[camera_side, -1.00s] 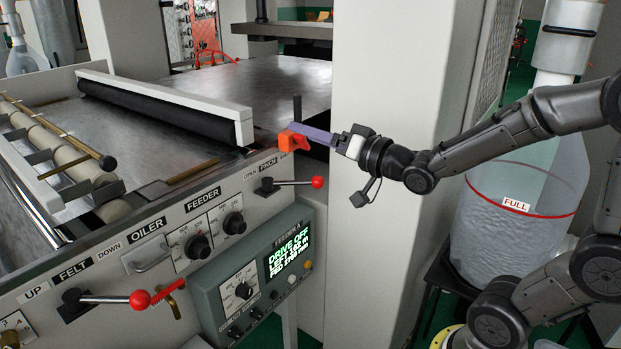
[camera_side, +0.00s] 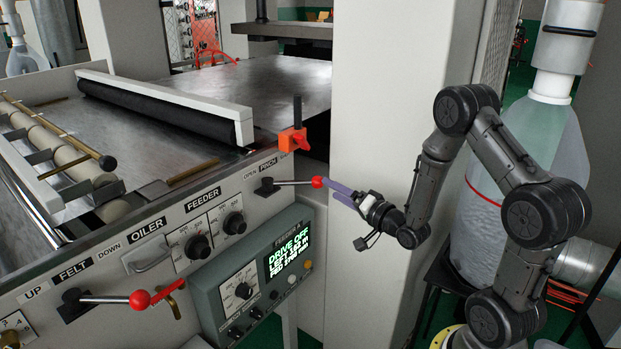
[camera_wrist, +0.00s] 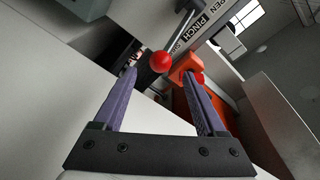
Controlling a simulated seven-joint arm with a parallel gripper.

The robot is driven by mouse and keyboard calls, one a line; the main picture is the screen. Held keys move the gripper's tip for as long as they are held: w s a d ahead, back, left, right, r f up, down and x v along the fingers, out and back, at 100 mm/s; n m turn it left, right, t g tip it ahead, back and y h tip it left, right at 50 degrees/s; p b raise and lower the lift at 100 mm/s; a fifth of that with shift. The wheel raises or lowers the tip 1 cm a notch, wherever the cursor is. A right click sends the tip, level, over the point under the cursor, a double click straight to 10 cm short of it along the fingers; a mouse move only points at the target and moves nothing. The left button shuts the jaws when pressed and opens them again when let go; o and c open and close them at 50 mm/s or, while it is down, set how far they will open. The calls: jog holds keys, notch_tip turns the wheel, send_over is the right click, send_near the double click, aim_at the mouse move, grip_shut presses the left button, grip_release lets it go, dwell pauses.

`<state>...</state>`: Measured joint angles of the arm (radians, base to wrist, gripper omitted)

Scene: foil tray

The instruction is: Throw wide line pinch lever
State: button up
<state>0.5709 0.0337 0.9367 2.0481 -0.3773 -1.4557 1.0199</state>
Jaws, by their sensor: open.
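The pinch lever is a thin metal rod with a red ball knob (camera_side: 317,182), on a black pivot (camera_side: 266,186) on the cream panel. It points right, away from the PINCH label (camera_side: 267,165) above it. My gripper (camera_side: 331,190) is open, with purple fingers at the right of the knob. In the wrist view the knob (camera_wrist: 160,62) shows in the gap between the fingertips (camera_wrist: 159,76). I cannot tell whether a finger touches it. The lever's rod (camera_wrist: 183,30) runs up from the knob there.
An orange block (camera_side: 293,140) with a black post stands on the machine's corner, just above the lever. The felt lever's red knob (camera_side: 140,299) is lower left. A grey control box (camera_side: 262,262) juts out below. A cream column (camera_side: 385,95) rises behind my gripper.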

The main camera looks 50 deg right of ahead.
aim_at(294, 183)
jog(key=w+d, duration=0.2)
jog(key=w, duration=0.7)
jog(key=shift+w, duration=0.35)
grip_shut()
dwell(0.9)
